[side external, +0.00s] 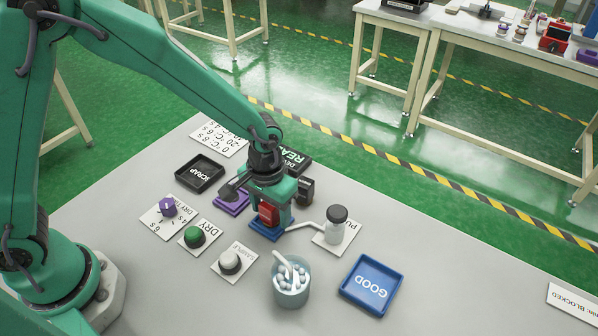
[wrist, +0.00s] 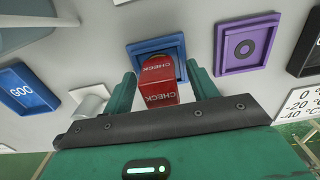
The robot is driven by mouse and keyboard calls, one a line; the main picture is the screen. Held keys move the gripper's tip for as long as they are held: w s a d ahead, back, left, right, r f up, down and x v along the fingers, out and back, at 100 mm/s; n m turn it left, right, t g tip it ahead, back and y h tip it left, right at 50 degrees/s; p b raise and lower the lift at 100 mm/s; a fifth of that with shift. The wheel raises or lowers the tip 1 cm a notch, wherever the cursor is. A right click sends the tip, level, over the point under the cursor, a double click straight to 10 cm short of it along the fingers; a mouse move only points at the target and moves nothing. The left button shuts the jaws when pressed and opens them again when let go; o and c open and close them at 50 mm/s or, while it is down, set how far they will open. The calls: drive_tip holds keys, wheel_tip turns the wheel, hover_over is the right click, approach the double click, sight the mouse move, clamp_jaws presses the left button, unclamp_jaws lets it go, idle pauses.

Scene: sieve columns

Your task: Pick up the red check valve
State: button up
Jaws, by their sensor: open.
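The red check valve (side external: 266,213) is a small red block with a CHECK label, standing at the blue square seat (side external: 268,233). In the wrist view the valve (wrist: 158,82) shows between the two fingers of my gripper (wrist: 163,85), with the blue seat (wrist: 158,47) behind it. My gripper (side external: 279,207) is open and low around the valve, one finger on each side. Small gaps show between the fingers and the valve. Whether the valve's base touches the seat is hidden.
A purple square seat (side external: 231,202) lies beside the blue one. A capped jar (side external: 336,226) with a pale tube stands close right. A cup of swabs (side external: 291,285), a blue GOOD tray (side external: 371,285), a black SCRAP tray (side external: 200,173), green (side external: 195,236) and white (side external: 230,261) buttons and a purple knob (side external: 168,207) surround it.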

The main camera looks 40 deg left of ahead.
drive_tip(key=shift+c, duration=0.2)
drive_tip(key=c, duration=1.2)
drive_tip(key=shift+o, duration=0.2)
drive_tip(key=shift+r, duration=0.15)
drive_tip(key=shift+r, duration=0.75)
wheel_tip(320, 180, up, 2)
drive_tip(key=shift+r, duration=0.1)
drive_tip(key=s+d+r, duration=0.6)
drive_tip(key=s+r, duration=0.1)
drive_tip(key=s, duration=0.3)
drive_tip(key=shift+d, duration=0.15)
drive_tip(key=shift+w, duration=0.15)
